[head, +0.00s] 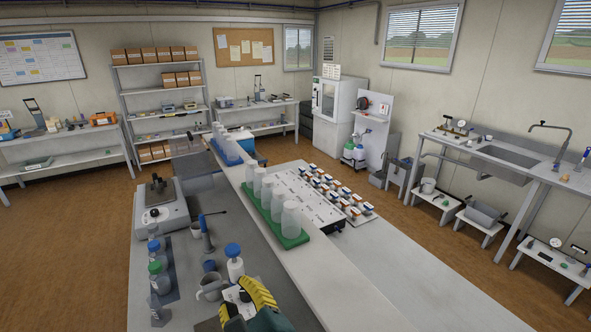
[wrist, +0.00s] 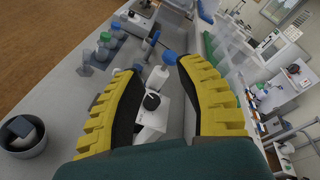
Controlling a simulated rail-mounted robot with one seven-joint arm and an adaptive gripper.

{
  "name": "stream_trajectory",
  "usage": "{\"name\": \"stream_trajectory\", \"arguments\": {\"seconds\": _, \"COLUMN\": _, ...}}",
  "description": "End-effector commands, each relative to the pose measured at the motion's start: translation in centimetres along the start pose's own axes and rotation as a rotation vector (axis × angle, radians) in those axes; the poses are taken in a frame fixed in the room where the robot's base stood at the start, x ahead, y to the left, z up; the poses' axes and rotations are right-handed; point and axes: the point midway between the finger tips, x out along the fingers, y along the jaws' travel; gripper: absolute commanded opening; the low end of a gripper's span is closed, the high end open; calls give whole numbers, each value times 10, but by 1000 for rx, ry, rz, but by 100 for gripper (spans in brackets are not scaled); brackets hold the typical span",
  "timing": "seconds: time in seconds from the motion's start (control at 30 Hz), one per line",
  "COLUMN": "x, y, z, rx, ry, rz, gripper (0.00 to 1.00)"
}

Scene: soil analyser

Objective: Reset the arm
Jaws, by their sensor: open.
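My gripper (head: 246,298) is over the near end of the grey bench in the head view, its yellow ribbed fingers raised above the top. In the wrist view my gripper (wrist: 158,82) is open, its two fingers spread wide with nothing between the tips. A small white block with a dark round top (wrist: 152,102) shows in the gap, beyond and below the fingers. A blue-capped white bottle (head: 235,262) stands just beyond my gripper, and a grey mug (head: 211,287) stands to its left. Part of the bench near my gripper is hidden.
Several capped bottles (head: 159,276) stand at the bench's left edge, near a balance-like device (head: 160,208). A raised shelf carries a green rack (head: 277,226) of clear containers and a blue rack (head: 227,150). A dark round cup (wrist: 22,135) is at left in the wrist view.

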Motion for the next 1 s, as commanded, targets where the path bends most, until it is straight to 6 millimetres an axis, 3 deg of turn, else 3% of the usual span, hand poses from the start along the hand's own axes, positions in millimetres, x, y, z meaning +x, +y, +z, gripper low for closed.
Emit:
{"name": "stream_trajectory", "arguments": {"seconds": 0.03, "x": -25, "y": -34, "z": 6, "rx": -193, "ry": 24, "rz": -107, "gripper": 37}}
{"name": "stream_trajectory", "arguments": {"seconds": 0.1, "x": -64, "y": -76, "z": 17, "rx": -514, "ry": 94, "rz": -249, "gripper": 37}}
{"name": "stream_trajectory", "arguments": {"seconds": 0.2, "x": -118, "y": -117, "z": 34, "rx": -948, "ry": 244, "rz": -401, "gripper": 37}}
{"name": "stream_trajectory", "arguments": {"seconds": 0.3, "x": -166, "y": -142, "z": 53, "rx": -1344, "ry": 432, "rz": -496, "gripper": 37}}
{"name": "stream_trajectory", "arguments": {"seconds": 0.4, "x": -204, "y": -154, "z": 69, "rx": -1680, "ry": 630, "rz": -527, "gripper": 37}}
{"name": "stream_trajectory", "arguments": {"seconds": 0.53, "x": -235, "y": -162, "z": 80, "rx": -2036, "ry": 873, "rz": -483, "gripper": 37}}
{"name": "stream_trajectory", "arguments": {"seconds": 0.67, "x": -240, "y": -168, "z": 84, "rx": -2335, "ry": 1032, "rz": -359, "gripper": 37}}
{"name": "stream_trajectory", "arguments": {"seconds": 0.7, "x": -246, "y": -189, "z": 109, "rx": -2320, "ry": 1026, "rz": -369, "gripper": 37}}
{"name": "stream_trajectory", "arguments": {"seconds": 1.0, "x": -268, "y": -263, "z": 194, "rx": -2304, "ry": 1014, "rz": -372, "gripper": 37}}
